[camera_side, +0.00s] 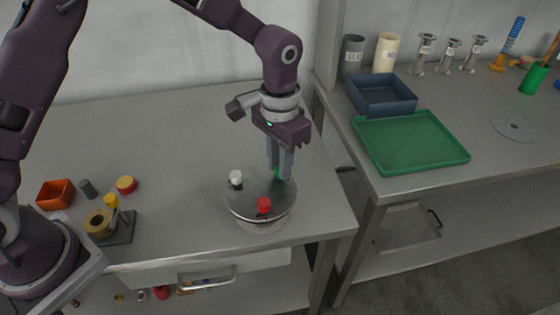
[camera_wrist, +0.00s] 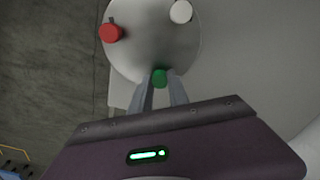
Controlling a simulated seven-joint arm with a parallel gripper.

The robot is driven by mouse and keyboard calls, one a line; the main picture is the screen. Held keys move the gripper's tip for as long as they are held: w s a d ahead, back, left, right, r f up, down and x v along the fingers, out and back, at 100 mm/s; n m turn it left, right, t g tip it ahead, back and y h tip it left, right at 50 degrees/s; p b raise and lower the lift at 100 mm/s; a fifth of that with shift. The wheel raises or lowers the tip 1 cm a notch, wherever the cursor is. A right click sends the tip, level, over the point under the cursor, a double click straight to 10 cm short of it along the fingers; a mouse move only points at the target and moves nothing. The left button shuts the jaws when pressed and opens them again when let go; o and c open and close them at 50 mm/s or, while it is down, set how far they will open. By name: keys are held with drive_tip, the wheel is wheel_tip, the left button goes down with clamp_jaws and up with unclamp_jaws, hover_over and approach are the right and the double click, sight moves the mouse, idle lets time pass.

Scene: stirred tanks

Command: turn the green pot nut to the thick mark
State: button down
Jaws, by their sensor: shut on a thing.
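The pot (camera_side: 243,203) stands on the near right part of the bench, its round grey lid (camera_wrist: 150,40) facing up. The lid carries a green nut (camera_wrist: 160,77), a red nut (camera_side: 264,205) and a white nut (camera_side: 236,178). The red nut (camera_wrist: 111,33) and white nut (camera_wrist: 181,11) also show in the wrist view. My gripper (camera_side: 280,173) points down at the lid's back right edge and is shut on the green nut, which is partly hidden between the fingers in the side view. The thick mark cannot be made out in either view.
An orange bin (camera_side: 55,194), a red-and-yellow cap (camera_side: 126,185) and a grey holder (camera_side: 124,229) with a yellow part sit at the bench's left. A green tray (camera_side: 410,140) and a blue bin (camera_side: 381,94) are on the right bench. The bench behind the pot is clear.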

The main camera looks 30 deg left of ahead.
drive_tip(key=shift+m, duration=1.2)
drive_tip(key=c, duration=1.3)
unclamp_jaws()
drive_tip(key=shift+o, duration=0.2)
wheel_tip(320, 180, up, 7)
drive_tip(key=shift+r, duration=0.1)
